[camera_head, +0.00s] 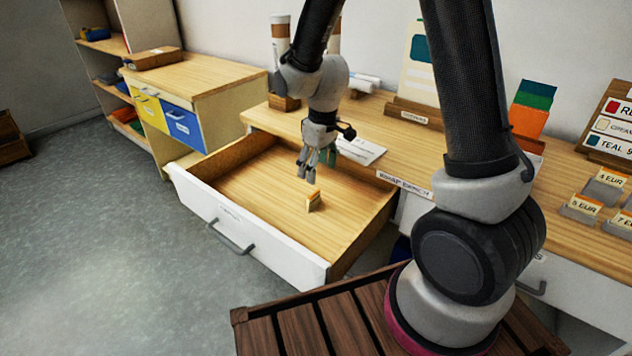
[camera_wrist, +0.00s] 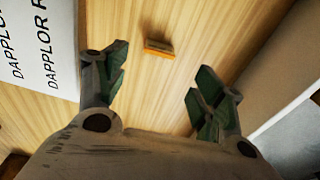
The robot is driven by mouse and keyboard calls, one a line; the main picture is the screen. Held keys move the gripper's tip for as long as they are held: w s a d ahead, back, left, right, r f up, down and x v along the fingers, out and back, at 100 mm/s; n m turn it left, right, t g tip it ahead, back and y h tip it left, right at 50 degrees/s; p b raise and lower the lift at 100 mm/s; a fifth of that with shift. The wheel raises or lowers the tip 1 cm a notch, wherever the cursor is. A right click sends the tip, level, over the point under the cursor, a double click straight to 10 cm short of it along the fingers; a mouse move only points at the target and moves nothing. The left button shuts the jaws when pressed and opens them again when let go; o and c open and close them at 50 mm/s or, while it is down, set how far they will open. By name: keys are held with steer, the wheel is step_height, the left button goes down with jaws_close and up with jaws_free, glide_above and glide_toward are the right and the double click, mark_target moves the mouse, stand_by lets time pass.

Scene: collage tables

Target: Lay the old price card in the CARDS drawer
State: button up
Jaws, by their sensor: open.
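The old price card (camera_head: 314,202) is a small pale card with an orange edge. It is inside the pulled-out drawer (camera_head: 280,256), toward its right side, and appears upright or tilted rather than flat; I cannot tell which. The drawer has a white front, a grey handle and a wooden floor; its label is too small to read. My gripper (camera_head: 318,162) is open and empty above the drawer, a little above and behind the card. In the wrist view the card (camera_wrist: 158,46) lies ahead of the open fingers (camera_wrist: 160,78), apart from both.
A white printed sheet (camera_head: 360,150) lies on the wooden tabletop behind the drawer. Price cards in grey holders (camera_head: 604,187) stand at the right. A cabinet with yellow and blue drawers (camera_head: 184,125) stands at the left. The drawer floor around the card is clear.

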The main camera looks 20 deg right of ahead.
steer(key=s+d+r+m+t, duration=0.15)
steer(key=s+d+r, duration=0.25)
steer(key=r, duration=0.4)
steer(key=s+d+r+m, duration=0.2)
steer(key=s+d+r, duration=0.2)
steer(key=r, duration=0.3)
steer(key=s+d+r+m+t, duration=0.1)
steer(key=s+d+r, duration=0.1)
steer(key=s, duration=0.5)
steer(key=s+d+r+m+t, duration=0.1)
steer(key=s+d+r+m, duration=0.1)
steer(key=s+r, duration=0.3)
steer(key=shift+s+d+r+h, duration=0.2)
steer(key=shift+s+d+h, duration=0.1)
steer(key=shift+s+d, duration=0.75)
steer(key=shift+s+a, duration=0.15)
steer(key=shift+a, duration=0.05)
